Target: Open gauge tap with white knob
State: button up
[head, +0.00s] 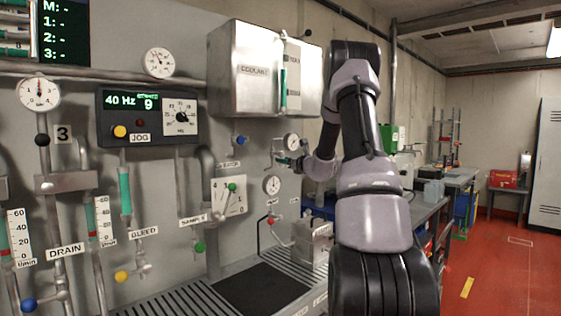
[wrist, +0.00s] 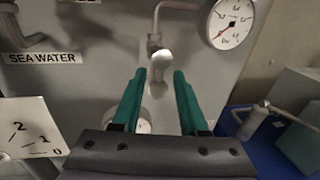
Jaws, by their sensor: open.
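The white knob (wrist: 162,58) of the gauge tap shows in the wrist view, at the lower end of a bent grey pipe (wrist: 154,25) on the panel. A round gauge (wrist: 230,22) is up and to the right of it. My gripper (wrist: 160,76) has two green fingers, open, with the knob seen just beyond and between their tips. I cannot tell whether they touch it. In the head view my gripper (head: 285,160) is at the panel beside the upper small gauge (head: 292,142). The knob is not clear there.
A second small gauge (head: 272,185) sits below, with a red-knobbed tap (head: 270,220) under it. A tap with a blue knob (head: 241,140) is to the left. The coolant box (head: 240,70) juts out above. A blue bin with metal parts (wrist: 245,130) is at the right.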

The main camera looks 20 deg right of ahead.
jog(key=shift+w+a, duration=0.15)
jog(key=shift+w, duration=0.55)
jog(key=shift+w+a, duration=0.1)
jog(key=shift+w, duration=0.55)
grip_shut()
